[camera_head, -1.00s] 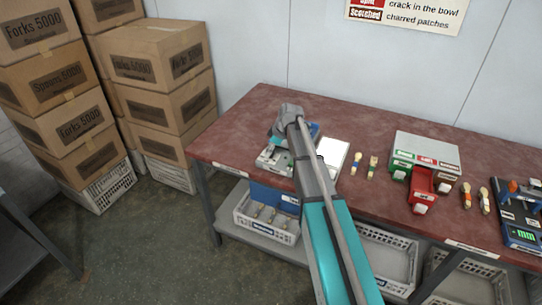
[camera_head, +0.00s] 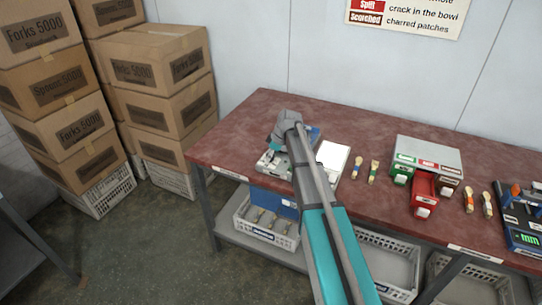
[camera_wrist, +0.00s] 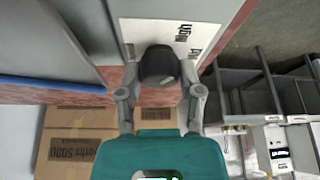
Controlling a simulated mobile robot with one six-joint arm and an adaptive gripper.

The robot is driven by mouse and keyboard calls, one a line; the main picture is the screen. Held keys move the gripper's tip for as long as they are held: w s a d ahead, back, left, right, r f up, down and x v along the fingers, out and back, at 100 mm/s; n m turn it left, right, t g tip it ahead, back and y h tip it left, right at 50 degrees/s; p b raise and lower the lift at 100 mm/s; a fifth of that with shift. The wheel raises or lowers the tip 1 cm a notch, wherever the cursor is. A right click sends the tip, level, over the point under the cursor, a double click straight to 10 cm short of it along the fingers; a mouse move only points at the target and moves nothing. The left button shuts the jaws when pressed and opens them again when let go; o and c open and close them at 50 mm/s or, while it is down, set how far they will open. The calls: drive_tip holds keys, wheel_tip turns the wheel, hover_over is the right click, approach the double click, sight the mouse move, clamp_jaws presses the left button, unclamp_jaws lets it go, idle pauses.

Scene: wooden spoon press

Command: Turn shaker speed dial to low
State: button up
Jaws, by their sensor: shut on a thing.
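The speed dial is a dark rounded knob (camera_wrist: 157,62) in the wrist view, on a panel with a white label (camera_wrist: 208,32). My gripper (camera_wrist: 160,90) has one finger on each side of the knob and is shut on it. Black lettering on the label sits right of the knob; I cannot read the setting for sure. In the head view a grey and blue machine (camera_head: 270,163), apparently the shaker, stands at the table's left end. My arm reaches over it and hides my fingertips and the dial there.
The red-brown table (camera_head: 235,130) also holds a white panel (camera_head: 333,155), several wooden spoons (camera_head: 373,171), a sorter with red and green bins (camera_head: 425,155) and a blue device (camera_head: 522,225). Crates (camera_head: 268,229) stand below. Stacked cartons (camera_head: 160,60) are at left.

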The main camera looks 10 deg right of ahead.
clamp_jaws()
drive_tip(key=shift+s, duration=0.1)
drive_tip(key=shift+m, duration=0.5)
drive_tip(key=m, duration=0.2)
drive_tip(key=m+t+h, duration=0.1)
drive_tip(key=m, duration=0.1)
drive_tip(key=shift+s+a+h, duration=0.1)
drive_tip(key=shift+h, duration=0.2)
drive_tip(key=m+h, duration=0.1)
drive_tip(key=m, duration=0.2)
drive_tip(key=m+t+h, duration=0.1)
drive_tip(key=m, duration=0.2)
drive_tip(key=m+h, duration=0.1)
drive_tip(key=m, duration=0.2)
drive_tip(key=m+h, duration=0.1)
drive_tip(key=m, duration=0.3)
drive_tip(key=shift+h, duration=0.3)
drive_tip(key=m+g, duration=0.1)
drive_tip(key=m, duration=0.2)
drive_tip(key=m+g+h, duration=0.1)
drive_tip(key=m, duration=0.2)
drive_tip(key=shift+h, duration=0.3)
